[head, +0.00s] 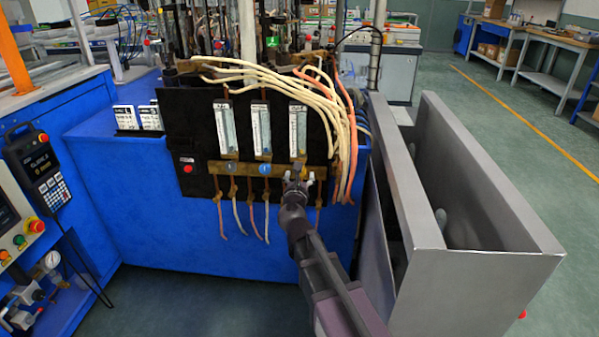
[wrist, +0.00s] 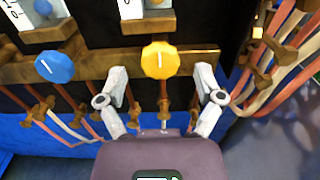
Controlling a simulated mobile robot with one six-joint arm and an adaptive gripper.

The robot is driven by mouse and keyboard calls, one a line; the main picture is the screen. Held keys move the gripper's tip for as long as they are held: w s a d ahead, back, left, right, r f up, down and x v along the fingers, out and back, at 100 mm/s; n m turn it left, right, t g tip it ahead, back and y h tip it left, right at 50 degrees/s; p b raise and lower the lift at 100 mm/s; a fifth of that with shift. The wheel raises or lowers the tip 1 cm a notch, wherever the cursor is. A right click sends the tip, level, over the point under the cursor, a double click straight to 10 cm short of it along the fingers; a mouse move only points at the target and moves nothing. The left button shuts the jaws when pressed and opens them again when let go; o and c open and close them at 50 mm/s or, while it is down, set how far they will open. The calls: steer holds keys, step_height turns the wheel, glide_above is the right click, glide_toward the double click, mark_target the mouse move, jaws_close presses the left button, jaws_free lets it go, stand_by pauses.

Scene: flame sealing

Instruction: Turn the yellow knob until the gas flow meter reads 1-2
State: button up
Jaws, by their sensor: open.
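The yellow knob (wrist: 160,60) shows in the wrist view, with a pale line on its face that is close to vertical. My gripper (wrist: 161,71) is open, with one grey finger to each side of the knob and a visible gap on both sides. In the head view my gripper (head: 297,184) is in front of the rightmost gas flow meter (head: 298,132) and hides the knob below it. The meter's reading is too small to tell.
A blue knob (wrist: 54,66) is left of the yellow one in the wrist view. Two more flow meters (head: 225,127) stand to the left on the black panel. Pale and orange hoses (head: 345,120) hang at the right. A grey metal bin (head: 485,165) stands right of my arm.

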steer(key=shift+w, duration=1.25)
steer(key=c, duration=1.2)
